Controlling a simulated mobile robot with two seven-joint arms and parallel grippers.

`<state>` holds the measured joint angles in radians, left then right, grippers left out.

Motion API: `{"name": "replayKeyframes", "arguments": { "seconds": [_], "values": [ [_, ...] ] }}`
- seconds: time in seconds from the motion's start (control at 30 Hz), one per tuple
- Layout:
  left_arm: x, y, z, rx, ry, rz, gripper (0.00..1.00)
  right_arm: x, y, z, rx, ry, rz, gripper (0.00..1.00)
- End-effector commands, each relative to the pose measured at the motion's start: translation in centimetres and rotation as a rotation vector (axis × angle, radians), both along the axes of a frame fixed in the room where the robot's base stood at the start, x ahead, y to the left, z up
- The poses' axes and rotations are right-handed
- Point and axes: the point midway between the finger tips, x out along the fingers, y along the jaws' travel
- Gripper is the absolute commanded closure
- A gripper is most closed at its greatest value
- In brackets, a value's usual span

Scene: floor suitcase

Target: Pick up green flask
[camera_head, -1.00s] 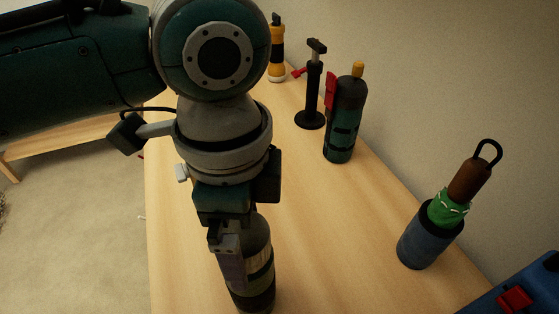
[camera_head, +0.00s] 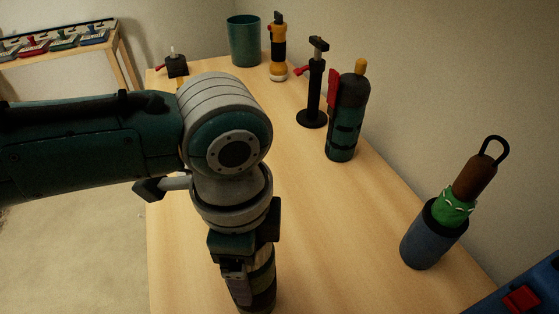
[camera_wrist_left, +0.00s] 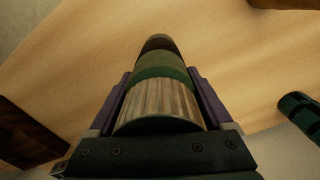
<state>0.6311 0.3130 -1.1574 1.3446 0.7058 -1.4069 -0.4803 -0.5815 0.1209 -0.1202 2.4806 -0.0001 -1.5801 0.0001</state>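A dark flask (camera_head: 264,283) with green, olive and pale striped bands stands upright on the wooden table, at the bottom of the head view. It is partly hidden by my left gripper. My left gripper (camera_head: 238,285) points down at it from above. In the left wrist view the flask (camera_wrist_left: 163,72) lies between my two fingers (camera_wrist_left: 161,85), with its pale, wood-striped end nearest the camera. The fingers flank it closely on both sides; whether they press on it I cannot tell. My right gripper is not in view.
Along the table's wall side stand a dark green bottle with yellow top (camera_head: 347,115), a black pump (camera_head: 315,85), a yellow-black torch (camera_head: 278,45) and a teal bin (camera_head: 244,42). A blue cup (camera_head: 430,242) holds a green-brown item. The table's middle is clear.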

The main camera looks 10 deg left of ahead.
Motion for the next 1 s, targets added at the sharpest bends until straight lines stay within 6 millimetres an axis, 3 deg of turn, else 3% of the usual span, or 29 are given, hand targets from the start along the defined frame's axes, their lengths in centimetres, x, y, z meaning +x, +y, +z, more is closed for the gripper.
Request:
{"name": "replayKeyframes", "arguments": {
  "seconds": [0.07, 0.67, 1.0],
  "values": [
    [0.01, 0.01, 0.02, 0.0, 0.0, 0.0, 0.33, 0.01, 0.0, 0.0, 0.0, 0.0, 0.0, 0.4],
    [0.03, 0.02, 0.04, 0.0, 0.0, 0.001, 1.0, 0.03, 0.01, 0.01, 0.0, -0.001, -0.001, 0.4],
    [0.09, -0.03, 0.35, -0.001, -0.002, 0.0, 1.0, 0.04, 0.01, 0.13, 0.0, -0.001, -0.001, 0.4]
  ]
}}
